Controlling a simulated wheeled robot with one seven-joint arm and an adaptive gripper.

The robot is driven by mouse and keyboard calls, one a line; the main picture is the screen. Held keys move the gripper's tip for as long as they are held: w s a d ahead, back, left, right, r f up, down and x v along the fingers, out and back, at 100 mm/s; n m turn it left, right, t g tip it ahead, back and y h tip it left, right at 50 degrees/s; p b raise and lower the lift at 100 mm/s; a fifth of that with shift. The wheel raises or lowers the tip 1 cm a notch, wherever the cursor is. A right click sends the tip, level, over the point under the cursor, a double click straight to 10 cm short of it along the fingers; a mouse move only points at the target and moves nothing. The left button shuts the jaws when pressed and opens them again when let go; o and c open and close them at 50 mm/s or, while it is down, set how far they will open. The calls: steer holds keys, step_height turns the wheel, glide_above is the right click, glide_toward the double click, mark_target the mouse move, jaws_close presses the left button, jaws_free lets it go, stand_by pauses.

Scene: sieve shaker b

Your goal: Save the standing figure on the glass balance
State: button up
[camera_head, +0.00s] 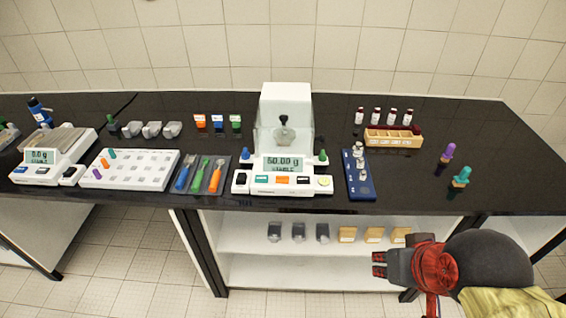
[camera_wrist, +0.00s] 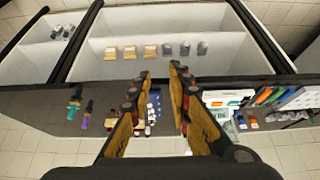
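The glass balance (camera_head: 285,135) stands at the middle of the bench, a white device with a clear draft shield. Its display (camera_head: 284,163) reads 50.00 g with STABLE below. A grey knobbed weight (camera_head: 284,133) stands inside the shield. A row of small coloured keys (camera_head: 282,180) runs along the front panel; their labels are too small to read. My gripper (camera_head: 378,264) is in front of the bench, low and right of the balance, touching nothing. In the wrist view my gripper (camera_wrist: 160,72) has its two fingers apart, with nothing held.
A blue weight rack (camera_head: 358,178) stands right of the balance. A tool mat (camera_head: 202,172) and a white tray (camera_head: 130,168) lie left. Another balance (camera_head: 45,160) stands far left. Purple (camera_head: 448,152) and teal (camera_head: 461,177) knobbed pieces stand at right. Shelves are below.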

jaws_close()
stand_by(1.3)
